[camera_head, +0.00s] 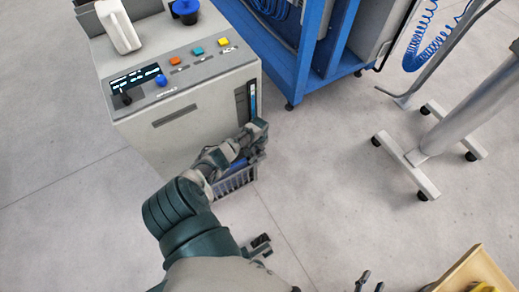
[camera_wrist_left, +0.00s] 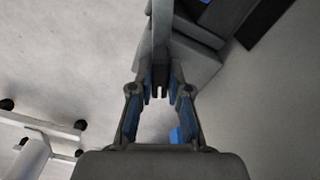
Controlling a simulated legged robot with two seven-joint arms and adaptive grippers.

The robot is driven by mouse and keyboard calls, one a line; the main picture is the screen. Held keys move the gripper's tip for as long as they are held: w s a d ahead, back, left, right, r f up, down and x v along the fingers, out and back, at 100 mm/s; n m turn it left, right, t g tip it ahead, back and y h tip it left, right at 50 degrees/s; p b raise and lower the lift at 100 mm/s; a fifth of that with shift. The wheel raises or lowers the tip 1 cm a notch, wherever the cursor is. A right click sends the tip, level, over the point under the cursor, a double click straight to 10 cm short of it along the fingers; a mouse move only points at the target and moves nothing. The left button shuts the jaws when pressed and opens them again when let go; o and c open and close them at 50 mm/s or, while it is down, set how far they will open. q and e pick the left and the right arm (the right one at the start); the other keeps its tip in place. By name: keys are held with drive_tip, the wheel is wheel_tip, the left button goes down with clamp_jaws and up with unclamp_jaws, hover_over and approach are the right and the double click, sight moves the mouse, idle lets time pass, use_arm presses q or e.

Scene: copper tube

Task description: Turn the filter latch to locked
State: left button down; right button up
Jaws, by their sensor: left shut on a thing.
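The grey machine (camera_head: 180,115) stands at the upper left in the head view, with a dark slatted basket-like part (camera_head: 236,180) low at its right front corner. My left gripper (camera_head: 256,138) reaches to that corner, just above the slatted part. In the left wrist view my left gripper (camera_wrist_left: 161,88) has its fingers drawn together on a slim grey piece (camera_wrist_left: 160,35), which seems to be the filter latch. The latch is mostly hidden by the fingers, and its angle cannot be told. My right gripper (camera_head: 370,284) shows at the bottom edge, fingers apart and empty.
The machine's top has coloured buttons (camera_head: 198,51), a small display (camera_head: 134,77) and a white handle-like object (camera_head: 118,26). A blue frame (camera_head: 303,62) stands behind. A wheeled stand (camera_head: 430,150) is at the right and a wooden box (camera_head: 470,272) at lower right. The floor between is clear.

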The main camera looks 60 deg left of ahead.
use_arm(q)
drive_tip(key=shift+s+d+f+m, duration=0.15)
drive_tip(key=shift+m, duration=0.45)
drive_tip(key=shift+s+d+f+m, duration=0.1)
drive_tip(key=shift+s+m, duration=0.05)
drive_tip(key=shift+m, duration=1.45)
drive_tip(key=shift+s+a, duration=0.1)
drive_tip(key=c, duration=1.1)
unclamp_jaws()
drive_tip(key=shift+a+r, duration=0.1)
drive_tip(key=shift+r, duration=0.05)
drive_tip(key=shift+w+r, duration=0.15)
drive_tip(key=shift+w, duration=0.05)
